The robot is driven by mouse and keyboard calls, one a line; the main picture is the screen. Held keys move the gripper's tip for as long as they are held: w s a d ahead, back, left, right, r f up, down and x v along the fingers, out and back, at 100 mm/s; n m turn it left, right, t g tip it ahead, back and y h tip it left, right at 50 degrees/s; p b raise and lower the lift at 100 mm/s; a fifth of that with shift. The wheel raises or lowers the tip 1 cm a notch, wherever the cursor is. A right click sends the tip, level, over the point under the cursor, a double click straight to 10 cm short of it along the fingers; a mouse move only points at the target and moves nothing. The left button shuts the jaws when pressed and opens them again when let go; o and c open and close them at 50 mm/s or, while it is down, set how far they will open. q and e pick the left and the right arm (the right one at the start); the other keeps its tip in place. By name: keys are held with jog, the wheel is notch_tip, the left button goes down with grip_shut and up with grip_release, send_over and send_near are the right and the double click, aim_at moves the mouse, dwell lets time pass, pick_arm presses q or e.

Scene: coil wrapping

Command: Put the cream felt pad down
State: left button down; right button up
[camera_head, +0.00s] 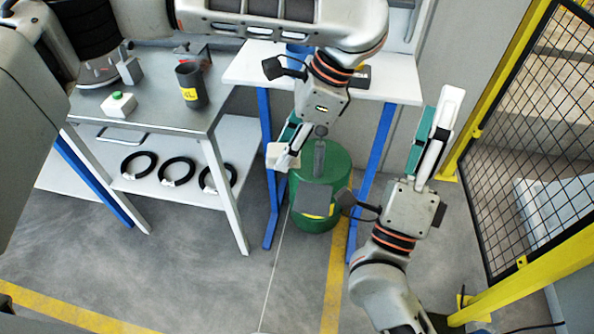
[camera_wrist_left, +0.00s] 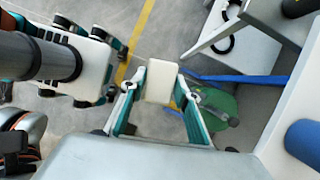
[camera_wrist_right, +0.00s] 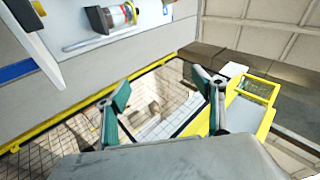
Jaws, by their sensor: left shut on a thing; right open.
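The cream felt pad (camera_head: 282,156) is held at the fingertips of my left gripper (camera_head: 290,150), in the middle of the head view. In the left wrist view the pad (camera_wrist_left: 160,80) sits between the two teal fingers (camera_wrist_left: 161,92). In the head view the pad appears beside the upper left edge of a green drum (camera_head: 330,160); its height above the drum or floor is hard to tell. My right gripper (camera_head: 438,130) points up, to the right of the drum. In the right wrist view its fingers (camera_wrist_right: 163,95) are apart with nothing between them.
A grey workbench (camera_head: 150,110) at left carries a yellow-labelled dark cup (camera_head: 190,84) and a white box with a green button (camera_head: 120,105). Several black coils (camera_head: 178,171) lie on its lower shelf. A white table (camera_head: 390,75) stands behind; a yellow-framed mesh fence (camera_head: 530,110) is at right.

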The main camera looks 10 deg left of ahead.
jog(key=s+a+f+m+g+y, duration=0.2)
jog(key=a+f+m+g+y, duration=0.15)
jog(key=a, duration=0.35)
jog(key=s+a+f+m+g+y, duration=0.2)
jog(key=a+m+g+y, duration=0.1)
jog(key=a+g+y, duration=0.25)
jog(key=s+a+f+m+g+y, duration=0.2)
jog(key=a+f+m+g+y, duration=0.15)
jog(key=a, duration=0.35)
jog(key=shift+g, duration=0.25)
jog(key=shift+r+x, duration=0.2)
jog(key=shift+x, duration=5.75)
jog(key=shift+w, duration=0.15)
